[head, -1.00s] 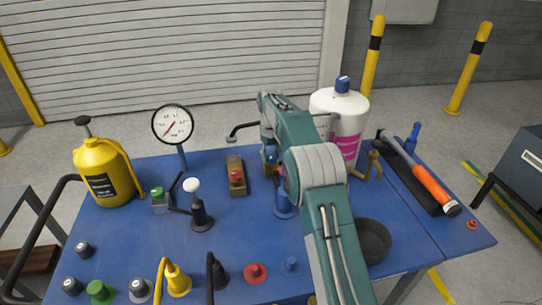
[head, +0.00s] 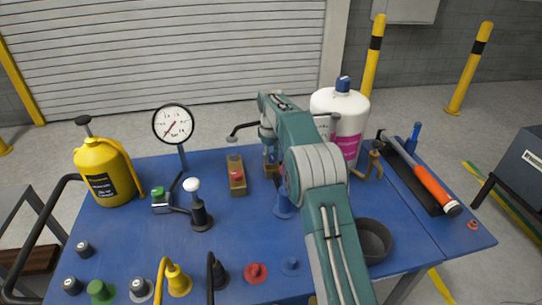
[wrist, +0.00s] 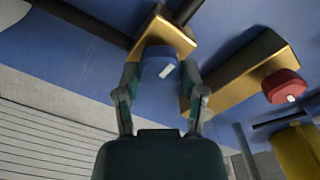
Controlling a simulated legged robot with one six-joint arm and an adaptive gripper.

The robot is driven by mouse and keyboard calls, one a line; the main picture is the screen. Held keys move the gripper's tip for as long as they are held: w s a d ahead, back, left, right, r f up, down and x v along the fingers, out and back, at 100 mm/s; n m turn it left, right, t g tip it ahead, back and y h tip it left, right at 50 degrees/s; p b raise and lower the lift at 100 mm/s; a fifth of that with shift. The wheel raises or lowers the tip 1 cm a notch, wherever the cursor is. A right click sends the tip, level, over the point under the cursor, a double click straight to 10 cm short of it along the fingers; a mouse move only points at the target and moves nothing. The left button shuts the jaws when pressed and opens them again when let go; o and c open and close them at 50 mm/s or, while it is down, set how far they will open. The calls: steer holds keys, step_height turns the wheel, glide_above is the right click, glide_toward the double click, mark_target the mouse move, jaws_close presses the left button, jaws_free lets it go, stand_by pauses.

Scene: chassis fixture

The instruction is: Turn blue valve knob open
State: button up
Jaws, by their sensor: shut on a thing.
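In the wrist view, the blue valve knob (wrist: 158,68) sits against a brass block (wrist: 166,36) and carries a short white mark. My gripper (wrist: 160,80) has one finger on each side of the knob and is shut on it. In the head view, my gripper (head: 269,144) points down at the brass block, just right of the red-knobbed brass block. My own arm and gripper hide the blue knob there.
A brass block with a red knob (head: 237,176) stands close to the left of my gripper. A white bottle (head: 348,112) stands to the right. A pressure gauge (head: 173,124) and a white-topped lever (head: 195,205) are further left on the blue table (head: 130,225).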

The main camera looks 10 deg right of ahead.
mark_target(271, 155)
steer(key=shift+f, duration=0.1)
steer(key=o, duration=1.1)
steer(key=shift+o, duration=0.2)
step_height(271, 155, up, 12)
steer(key=shift+w, duration=0.1)
